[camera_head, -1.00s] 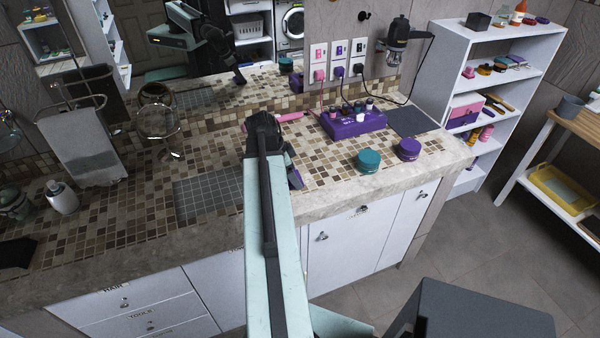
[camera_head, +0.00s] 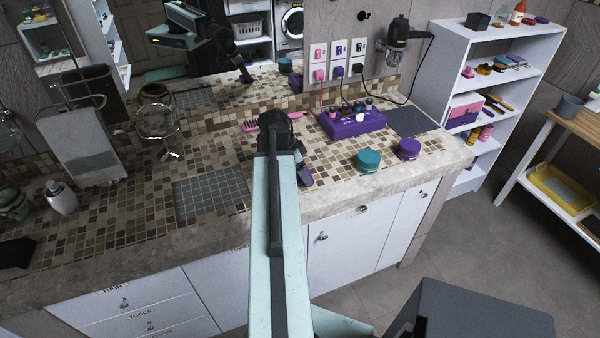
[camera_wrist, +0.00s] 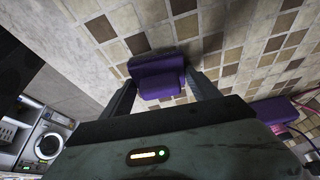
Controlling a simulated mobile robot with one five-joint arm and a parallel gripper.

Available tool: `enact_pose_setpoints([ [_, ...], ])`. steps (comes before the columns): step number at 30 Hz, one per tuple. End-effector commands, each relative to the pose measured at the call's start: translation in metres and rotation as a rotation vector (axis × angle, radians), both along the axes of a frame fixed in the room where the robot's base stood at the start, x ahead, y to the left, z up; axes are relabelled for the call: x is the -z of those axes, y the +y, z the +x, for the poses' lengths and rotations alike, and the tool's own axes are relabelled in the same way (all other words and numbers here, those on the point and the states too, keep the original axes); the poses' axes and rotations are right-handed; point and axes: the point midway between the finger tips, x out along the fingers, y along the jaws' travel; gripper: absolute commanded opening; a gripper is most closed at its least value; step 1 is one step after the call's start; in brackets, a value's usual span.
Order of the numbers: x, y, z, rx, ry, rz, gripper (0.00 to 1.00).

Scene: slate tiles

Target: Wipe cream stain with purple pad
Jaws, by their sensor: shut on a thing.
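The purple pad (camera_wrist: 157,75) sits between the two dark fingers of my gripper (camera_wrist: 164,88) in the wrist view, and the gripper is shut on it. The tiled counter lies behind it; I cannot tell whether the pad touches the tiles. My arm hides most of the gripper there. I cannot make out a cream stain in either view.
A purple charging box (camera_head: 352,123), a teal jar (camera_head: 368,160) and a purple jar (camera_head: 409,149) stand right of my arm. A pink comb (camera_head: 262,126) lies behind it. A grey mat (camera_head: 210,191) lies left.

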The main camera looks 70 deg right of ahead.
Motion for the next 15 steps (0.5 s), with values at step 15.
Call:
enact_pose_setpoints([
  [15, 0.002, -0.024, -0.025, 0.001, 0.000, 0.000, 0.32],
])
